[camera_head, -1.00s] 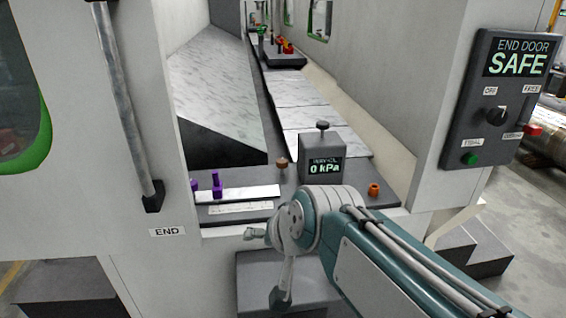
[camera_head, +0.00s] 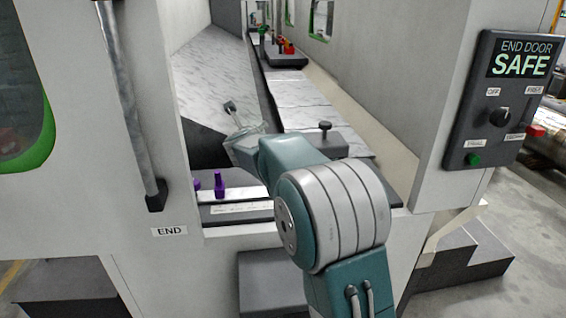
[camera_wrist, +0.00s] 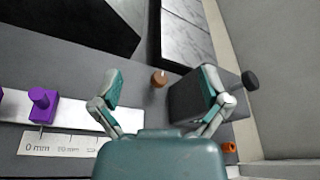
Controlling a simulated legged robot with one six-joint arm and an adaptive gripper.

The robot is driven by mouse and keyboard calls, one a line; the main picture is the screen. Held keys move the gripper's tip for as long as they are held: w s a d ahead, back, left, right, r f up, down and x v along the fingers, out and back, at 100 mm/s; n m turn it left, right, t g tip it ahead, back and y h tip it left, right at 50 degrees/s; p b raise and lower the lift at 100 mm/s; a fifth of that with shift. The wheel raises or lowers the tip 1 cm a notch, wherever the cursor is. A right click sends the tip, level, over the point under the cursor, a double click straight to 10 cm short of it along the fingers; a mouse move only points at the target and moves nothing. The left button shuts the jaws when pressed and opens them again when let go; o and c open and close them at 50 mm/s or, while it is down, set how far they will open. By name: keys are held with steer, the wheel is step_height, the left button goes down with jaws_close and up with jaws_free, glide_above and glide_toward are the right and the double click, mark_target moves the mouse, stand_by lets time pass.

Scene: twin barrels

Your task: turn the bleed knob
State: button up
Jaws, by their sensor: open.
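A small round brown knob (camera_wrist: 158,78) stands on the dark bed left of a grey gauge box (camera_wrist: 188,100) in the wrist view. A black knob (camera_wrist: 250,80) tops the box; it also shows in the head view (camera_head: 325,126). No label tells which knob is the bleed knob. My gripper (camera_wrist: 161,76) is open and empty, its fingers spread either side of the brown knob in the picture. The right finger overlaps the box; contact cannot be told. In the head view my gripper (camera_head: 236,122) is inside the opening, and my arm hides the brown knob and the box's display.
A purple clamp (camera_wrist: 42,103) stands on a light strip by a millimetre scale (camera_wrist: 62,146) at left. A small orange fitting (camera_wrist: 230,146) is at lower right. The machine wall bounds the right. A control panel (camera_head: 499,100) reading SAFE is outside at right.

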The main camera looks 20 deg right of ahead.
steer(key=w+d+f+m+g+h, duration=0.1)
steer(key=d+f+m, duration=0.1)
steer(key=f+m, duration=0.2)
steer(key=w+d+f+m+g+h, duration=0.1)
steer(key=f+m+g+h, duration=0.1)
steer(key=f+m, duration=0.2)
steer(key=w+d+f+m+g+h, duration=0.1)
steer(key=d+f+m+g+h, duration=0.1)
steer(key=f+m, duration=0.2)
steer(key=shift+w+d+f, duration=0.15)
steer(key=shift+w+f, duration=0.05)
steer(key=shift+f, duration=0.35)
steer(key=shift+w+d+f, duration=0.15)
steer(key=shift+w+f, duration=0.05)
steer(key=shift+f, duration=0.3)
steer(key=x, duration=1)
steer(key=shift+w+d+f, duration=0.15)
steer(key=shift+d+f, duration=0.1)
steer(key=shift+c, duration=0.3)
steer(key=c, duration=1.1)
